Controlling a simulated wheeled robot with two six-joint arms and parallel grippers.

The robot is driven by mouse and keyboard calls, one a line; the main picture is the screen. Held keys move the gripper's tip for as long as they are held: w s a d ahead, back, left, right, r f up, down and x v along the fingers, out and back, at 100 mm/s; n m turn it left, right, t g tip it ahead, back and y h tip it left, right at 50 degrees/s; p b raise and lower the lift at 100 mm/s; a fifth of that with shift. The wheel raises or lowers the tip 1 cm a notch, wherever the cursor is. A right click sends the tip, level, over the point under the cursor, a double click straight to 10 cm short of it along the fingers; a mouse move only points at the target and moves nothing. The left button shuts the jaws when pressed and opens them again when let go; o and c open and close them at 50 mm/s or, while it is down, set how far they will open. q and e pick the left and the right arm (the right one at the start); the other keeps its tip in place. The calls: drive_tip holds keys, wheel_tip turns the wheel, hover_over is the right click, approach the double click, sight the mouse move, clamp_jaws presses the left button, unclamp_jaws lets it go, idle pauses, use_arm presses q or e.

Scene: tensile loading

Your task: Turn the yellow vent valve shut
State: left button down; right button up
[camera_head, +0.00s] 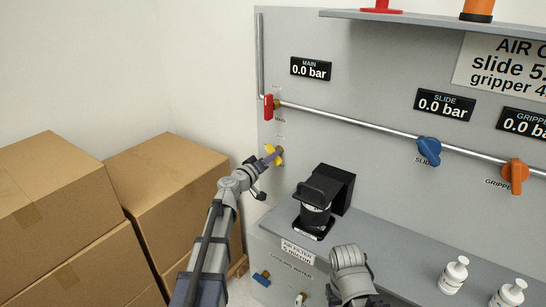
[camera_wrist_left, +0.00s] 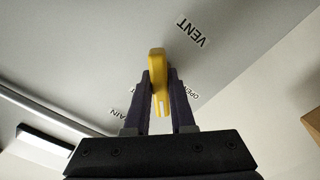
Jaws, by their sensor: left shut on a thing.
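The yellow vent valve (camera_head: 275,155) sits on the grey panel at the left, below the red main valve. In the left wrist view its yellow handle (camera_wrist_left: 157,66) stands between the two dark fingers, near the VENT label (camera_wrist_left: 192,32). My left gripper (camera_head: 271,157) reaches up to it from below and is shut on the handle. The fingers (camera_wrist_left: 160,85) flank the handle on both sides in the wrist view. Part of the valve is hidden by the gripper in the head view. Part of my right arm shows at the bottom centre, but its gripper is not visible.
The red main valve (camera_head: 268,107) is on the pipe above. A blue slide valve (camera_head: 428,150) and an orange gripper valve (camera_head: 514,172) are farther right. A black device (camera_head: 326,196) stands on the shelf near my left arm. Cardboard boxes (camera_head: 165,190) stand at the left.

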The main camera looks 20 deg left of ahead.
use_arm(q)
drive_tip(key=m, duration=0.4)
drive_tip(key=shift+m, duration=2.4)
drive_tip(key=c, duration=0.8)
unclamp_jaws()
drive_tip(key=shift+a, duration=0.1)
drive_tip(key=shift+o, duration=0.2)
drive_tip(key=v, duration=0.7)
drive_tip(key=shift+s, duration=0.4)
drive_tip(key=shift+a, duration=0.1)
